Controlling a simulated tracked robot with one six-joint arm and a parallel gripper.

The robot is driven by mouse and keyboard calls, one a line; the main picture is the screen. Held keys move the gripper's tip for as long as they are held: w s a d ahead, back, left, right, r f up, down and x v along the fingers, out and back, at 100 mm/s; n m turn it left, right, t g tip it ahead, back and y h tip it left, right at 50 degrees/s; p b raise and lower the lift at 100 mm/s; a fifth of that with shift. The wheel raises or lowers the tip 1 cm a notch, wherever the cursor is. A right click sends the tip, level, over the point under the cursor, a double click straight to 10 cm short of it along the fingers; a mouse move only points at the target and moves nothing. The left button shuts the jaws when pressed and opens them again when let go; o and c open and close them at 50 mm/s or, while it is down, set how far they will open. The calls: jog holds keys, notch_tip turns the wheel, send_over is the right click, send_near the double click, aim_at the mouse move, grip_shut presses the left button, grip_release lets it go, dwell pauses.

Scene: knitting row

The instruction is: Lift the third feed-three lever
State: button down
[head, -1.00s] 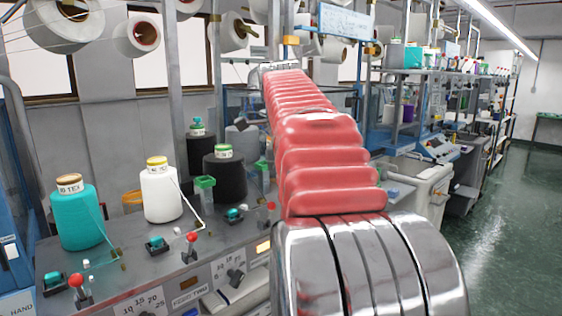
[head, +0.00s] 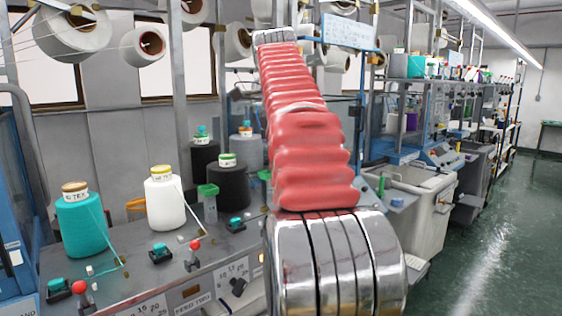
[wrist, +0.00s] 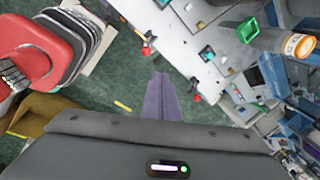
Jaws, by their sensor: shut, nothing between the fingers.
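Red-knobbed levers stand on the grey machine ledge in the head view: one at the front left (head: 78,287) and one farther right (head: 195,245). A "FEED TWO" label (head: 193,303) sits below; no feed-three label is readable, and my arm hides part of the ledge to the right. The wrist view shows red lever knobs at upper left (wrist: 147,51) and nearer the fingers (wrist: 195,98). My gripper (wrist: 160,77) shows there as purple-grey fingers, shut and empty, apart from both knobs. It is not visible in the head view.
Teal (head: 82,222) and white (head: 164,200) yarn cones stand on the ledge, with black cones (head: 229,185) behind. Small teal switches (head: 160,251) sit between the levers. A pale bin (head: 420,205) stands right of my arm. Green floor is open at far right.

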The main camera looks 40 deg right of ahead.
jog(key=shift+w+a+r, duration=0.15)
jog(key=shift+w+r, duration=0.2)
jog(key=shift+r, duration=0.35)
dwell(0.3)
jog(key=s+a+f+n+t, duration=0.1)
jog(key=a+f+n, duration=0.4)
jog(key=a+n, duration=0.3)
jog(key=s+a+f+n+t, duration=0.1)
jog(key=a+f+n, duration=0.3)
jog(key=a+n, duration=0.45)
jog(key=s+a+f+n+y, duration=0.1)
jog(key=s+a+f+n, duration=0.3)
jog(key=f, duration=0.3)
jog(key=s+a+f+n+t, duration=0.1)
jog(key=s+a+f+n, duration=0.3)
jog(key=a+f, duration=0.2)
jog(key=s+a+f+n+t+y, duration=0.1)
jog(key=s+a+f+n, duration=0.2)
jog(key=a+f+n, duration=0.2)
notch_tip(320, 180, down, 3)
jog(key=shift+s+a+y, duration=0.3)
jog(key=shift+s+a, duration=0.05)
jog(key=shift+s, duration=0.05)
